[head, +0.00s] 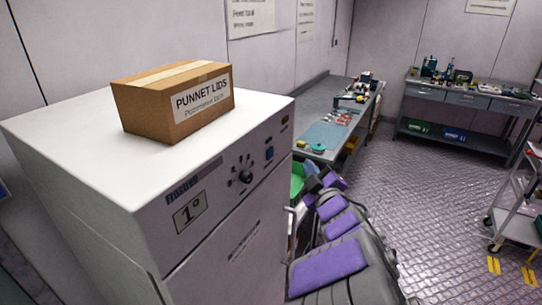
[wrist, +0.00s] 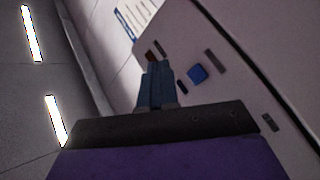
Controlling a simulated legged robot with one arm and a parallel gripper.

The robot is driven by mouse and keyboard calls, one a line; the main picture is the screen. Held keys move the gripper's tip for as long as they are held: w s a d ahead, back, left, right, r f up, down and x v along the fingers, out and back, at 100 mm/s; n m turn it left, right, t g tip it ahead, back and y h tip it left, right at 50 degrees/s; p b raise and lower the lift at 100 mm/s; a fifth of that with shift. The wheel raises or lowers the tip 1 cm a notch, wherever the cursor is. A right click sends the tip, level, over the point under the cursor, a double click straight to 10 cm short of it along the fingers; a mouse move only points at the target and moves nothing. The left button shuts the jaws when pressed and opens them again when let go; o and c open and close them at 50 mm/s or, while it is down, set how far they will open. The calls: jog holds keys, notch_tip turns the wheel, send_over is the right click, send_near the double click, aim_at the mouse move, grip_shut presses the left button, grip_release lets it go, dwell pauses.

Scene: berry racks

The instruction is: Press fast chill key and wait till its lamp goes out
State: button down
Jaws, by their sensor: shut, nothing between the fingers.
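The white chiller cabinet (head: 95,150) fills the left of the head view. Its front panel has a display reading "1°" (head: 190,212), a black dial (head: 245,176) and a blue square key (head: 269,153). A small brownish rectangle (head: 285,124), perhaps a lamp, sits near the panel's right end; I cannot tell whether it is lit. In the wrist view my gripper (wrist: 158,68) is shut and empty, pointing toward the panel. The blue key (wrist: 197,73) shows just right of the fingertips, apart from them in the picture. The key's label is not readable.
A cardboard box labelled "PUNNET LIDS" (head: 175,100) stands on the cabinet. A grey workbench (head: 350,92) with several items runs along the wall behind. Another bench (head: 470,97) stands at the back, a wheeled rack (head: 520,205) at right. The floor between is clear.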

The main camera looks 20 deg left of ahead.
aim_at(270, 153)
jog(key=a+b, duration=0.3)
jog(key=a, duration=0.4)
jog(key=shift+w+a, duration=0.25)
jog(key=shift+a, duration=0.05)
jog(key=shift+a, duration=0.1)
dwell(1.7)
jog(key=shift+a, duration=0.25)
jog(key=shift+a+r+b, duration=0.1)
jog(key=shift+a+b, duration=0.35)
jog(key=shift+b, duration=0.05)
dwell(0.7)
jog(key=shift+d, duration=0.9)
jog(key=shift+p, duration=0.3)
